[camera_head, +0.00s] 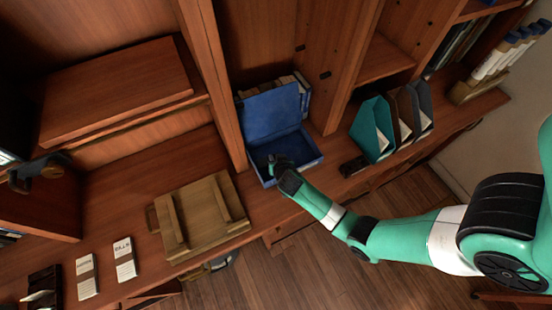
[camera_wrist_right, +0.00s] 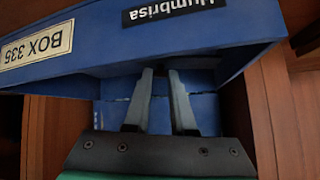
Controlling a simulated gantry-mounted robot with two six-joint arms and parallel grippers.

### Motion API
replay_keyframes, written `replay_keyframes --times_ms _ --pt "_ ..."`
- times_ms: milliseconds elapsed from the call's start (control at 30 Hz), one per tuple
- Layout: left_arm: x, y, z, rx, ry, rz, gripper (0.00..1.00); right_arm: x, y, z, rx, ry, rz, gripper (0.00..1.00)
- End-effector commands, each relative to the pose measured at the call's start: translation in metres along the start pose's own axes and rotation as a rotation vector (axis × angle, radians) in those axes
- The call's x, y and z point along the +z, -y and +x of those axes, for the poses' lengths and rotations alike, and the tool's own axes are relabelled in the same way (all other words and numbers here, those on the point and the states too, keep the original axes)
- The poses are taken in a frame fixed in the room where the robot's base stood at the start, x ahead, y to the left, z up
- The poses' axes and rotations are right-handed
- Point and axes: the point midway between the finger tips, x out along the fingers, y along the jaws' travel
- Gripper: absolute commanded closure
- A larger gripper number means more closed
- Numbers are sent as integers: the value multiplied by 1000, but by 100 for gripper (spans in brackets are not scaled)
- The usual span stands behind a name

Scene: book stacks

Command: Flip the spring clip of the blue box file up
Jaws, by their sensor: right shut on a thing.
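The blue box file (camera_head: 304,160) stands open on the wooden shelf, its lid (camera_head: 272,114) raised at the back. In the right wrist view a blue panel of the file (camera_wrist_right: 200,50) carries a "BOX 335" label (camera_wrist_right: 37,47). My right gripper (camera_head: 273,162) reaches down into the file from the front. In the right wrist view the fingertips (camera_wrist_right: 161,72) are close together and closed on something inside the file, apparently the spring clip. The clip is mostly hidden by the fingers and the panel, so its angle cannot be told. My left gripper is not in view.
A wooden board with battens (camera_head: 197,215) lies left of the file. An upright wooden divider (camera_head: 217,85) stands beside it. A dark object (camera_head: 353,166) and a teal magazine holder (camera_head: 371,130) stand to the right. The floor in front is clear.

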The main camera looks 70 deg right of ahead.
Motion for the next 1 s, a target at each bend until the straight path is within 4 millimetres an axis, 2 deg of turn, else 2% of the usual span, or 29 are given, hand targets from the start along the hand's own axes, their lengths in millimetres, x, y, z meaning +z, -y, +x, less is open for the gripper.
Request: replay_keyframes --times_ms 200,500,1000 --pt "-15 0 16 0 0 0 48 -11 9 -13 105 -52 -132 100" --pt "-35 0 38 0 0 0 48 -16 15 -20 204 -103 -249 100" --pt "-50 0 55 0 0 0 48 -16 20 -22 281 -142 -339 100"
